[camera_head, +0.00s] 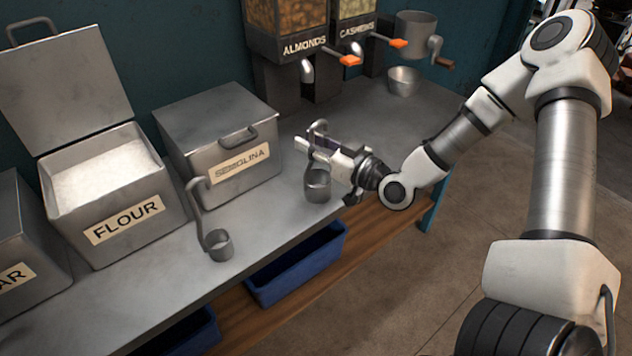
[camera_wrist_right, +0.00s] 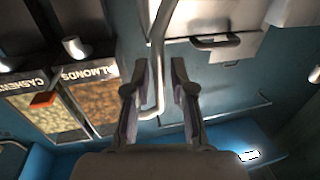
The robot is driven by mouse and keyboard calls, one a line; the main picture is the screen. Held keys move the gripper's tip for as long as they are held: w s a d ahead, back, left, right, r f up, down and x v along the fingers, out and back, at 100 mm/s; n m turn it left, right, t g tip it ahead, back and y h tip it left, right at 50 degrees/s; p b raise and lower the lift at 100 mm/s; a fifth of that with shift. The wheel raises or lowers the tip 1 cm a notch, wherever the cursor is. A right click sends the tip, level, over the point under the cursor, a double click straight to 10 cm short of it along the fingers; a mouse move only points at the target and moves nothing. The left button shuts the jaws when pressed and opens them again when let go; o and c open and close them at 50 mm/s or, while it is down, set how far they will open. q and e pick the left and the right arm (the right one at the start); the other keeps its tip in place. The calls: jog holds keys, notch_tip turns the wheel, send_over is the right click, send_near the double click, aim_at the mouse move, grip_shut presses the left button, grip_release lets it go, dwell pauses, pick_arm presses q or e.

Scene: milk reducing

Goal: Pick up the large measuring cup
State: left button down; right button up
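Two grey metal measuring cups with tall hooked handles are in the head view. The farther one, apparently the large measuring cup (camera_head: 317,187), stands upright near the table's front edge. The other measuring cup (camera_head: 219,246) stands nearer, to its left. My right gripper (camera_head: 309,147) is at the farther cup's handle, above its bowl. In the right wrist view, the handle (camera_wrist_right: 159,45) passes between the fingers of my right gripper (camera_wrist_right: 158,72). The fingers are apart, with gaps beside the handle. The cup's bowl is not seen there. My left gripper is not in view.
An open flour bin (camera_head: 125,215) and a closed semolina bin (camera_head: 215,140) stand behind the cups. Almond (camera_head: 288,48) and cashew (camera_head: 355,28) dispensers, a small bowl (camera_head: 404,80) and a cranked pot (camera_head: 415,35) are farther back. A blue crate (camera_head: 300,268) is below the table (camera_head: 265,225).

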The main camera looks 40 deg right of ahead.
jog(key=shift+s+d, duration=0.1)
jog(key=shift+c, duration=0.7)
grip_shut()
